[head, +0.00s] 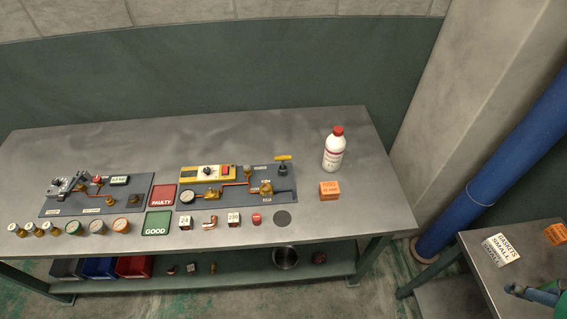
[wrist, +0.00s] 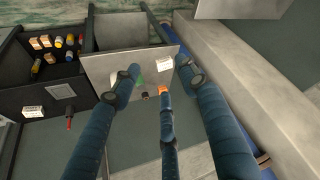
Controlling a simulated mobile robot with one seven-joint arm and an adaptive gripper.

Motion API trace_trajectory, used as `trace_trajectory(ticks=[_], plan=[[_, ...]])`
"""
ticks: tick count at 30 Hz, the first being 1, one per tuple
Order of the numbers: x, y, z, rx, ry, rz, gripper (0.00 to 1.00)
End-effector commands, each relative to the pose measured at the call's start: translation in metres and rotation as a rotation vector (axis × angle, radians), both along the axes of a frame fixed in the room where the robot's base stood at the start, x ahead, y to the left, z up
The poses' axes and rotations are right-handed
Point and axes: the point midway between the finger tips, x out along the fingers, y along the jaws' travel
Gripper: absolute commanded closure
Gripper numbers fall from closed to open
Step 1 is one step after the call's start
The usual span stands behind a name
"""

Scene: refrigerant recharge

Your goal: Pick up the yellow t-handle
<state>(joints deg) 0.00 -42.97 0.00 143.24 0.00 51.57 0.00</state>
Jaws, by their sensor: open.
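The yellow t-handle (head: 283,158) stands on top of a dark stem at the right end of the blue-grey panel (head: 290,186) on the workbench, in the head view. Its bar lies roughly level. It is not visible in the wrist view. My gripper (wrist: 157,78) shows in the wrist view with its blue fingers spread apart and nothing between them. It is over the area of a grey table, away from the t-handle. In the head view a blue fingertip-like part shows at the lower right edge.
A white bottle with red cap (head: 334,150) and an orange box (head: 329,190) stand right of the panel. Gauges, valves and small boxes line the bench front. A side table (head: 520,275) holds a gaskets box (head: 500,249). A blue pipe (head: 505,165) stands by the wall.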

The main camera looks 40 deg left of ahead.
Motion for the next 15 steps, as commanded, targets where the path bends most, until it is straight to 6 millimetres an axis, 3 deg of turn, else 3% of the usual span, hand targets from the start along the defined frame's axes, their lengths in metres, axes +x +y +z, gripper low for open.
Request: trace_trajectory(ticks=[10,15], plan=[[0.002,0.001,0.002,-0.002,0.002,0.008,0.57],[0.013,0.007,0.009,-0.015,0.013,0.051,0.57]])
